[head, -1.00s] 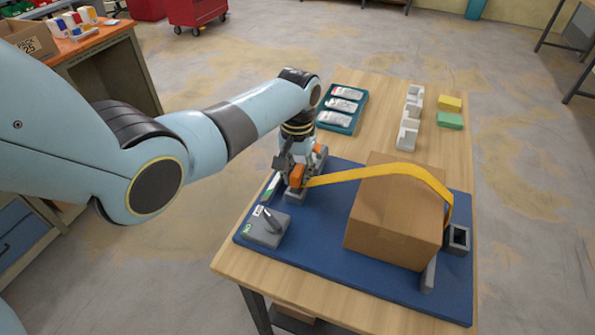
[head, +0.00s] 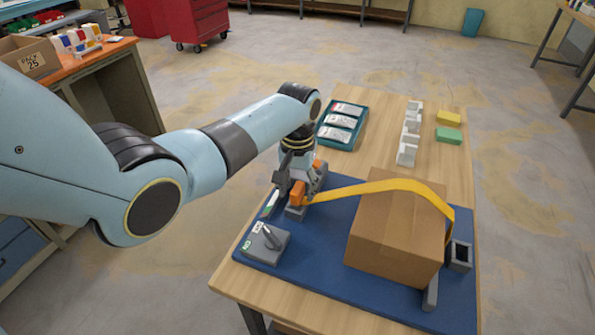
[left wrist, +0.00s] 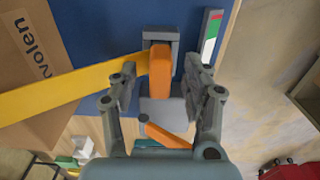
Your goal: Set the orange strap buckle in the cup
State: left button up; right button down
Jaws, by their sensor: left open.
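The orange strap buckle (head: 298,194) is at the end of a yellow strap (head: 380,187) that runs over a cardboard box. In the left wrist view the buckle (left wrist: 163,75) stands at a grey U-shaped holder (left wrist: 160,37), which looks like the cup; how deep it sits is unclear. The holder (head: 295,213) is partly hidden in the head view. My left gripper (head: 290,183) is at the buckle. In the wrist view its fingers (left wrist: 160,88) are apart, one on each side of the buckle, with visible gaps. My right gripper is out of view.
The cardboard box (head: 395,235) stands on a blue mat (head: 325,268). A hollow dark grey square socket (head: 460,256) is right of it. A grey block with a handle (head: 262,244) stands front left. A teal tray (head: 340,125) and white blocks (head: 408,148) stand behind.

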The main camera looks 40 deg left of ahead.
pick_arm(q)
notch_tip(320, 180, up, 11)
dwell(0.3)
dwell(0.4)
